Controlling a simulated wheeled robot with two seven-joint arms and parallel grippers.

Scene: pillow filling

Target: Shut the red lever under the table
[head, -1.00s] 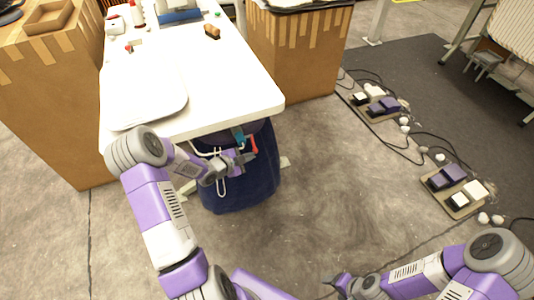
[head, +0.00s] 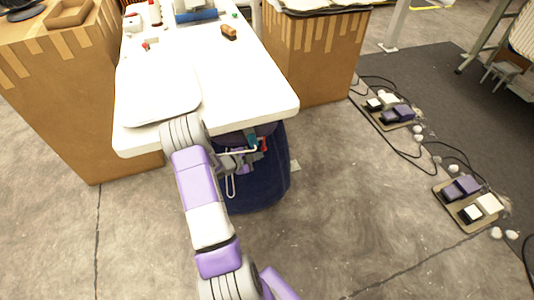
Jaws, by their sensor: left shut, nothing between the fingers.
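The red lever (head: 264,145) shows as a small red piece under the front edge of the white table (head: 232,84), beside a teal part (head: 251,139). My left gripper (head: 252,161) is under the table edge, close to the lever at its lower left. It is shut and empty, and my own arm hides part of it. I cannot tell whether it touches the lever. A dark blue bag (head: 262,186) hangs below the lever. My right gripper is out of view.
A white pillow-like piece (head: 160,98) lies on the table's left side. Cardboard-brown boxes stand left (head: 60,100) and behind right (head: 312,60). Pedal boards (head: 390,110) with cables lie on the right. The floor right of the bag is clear.

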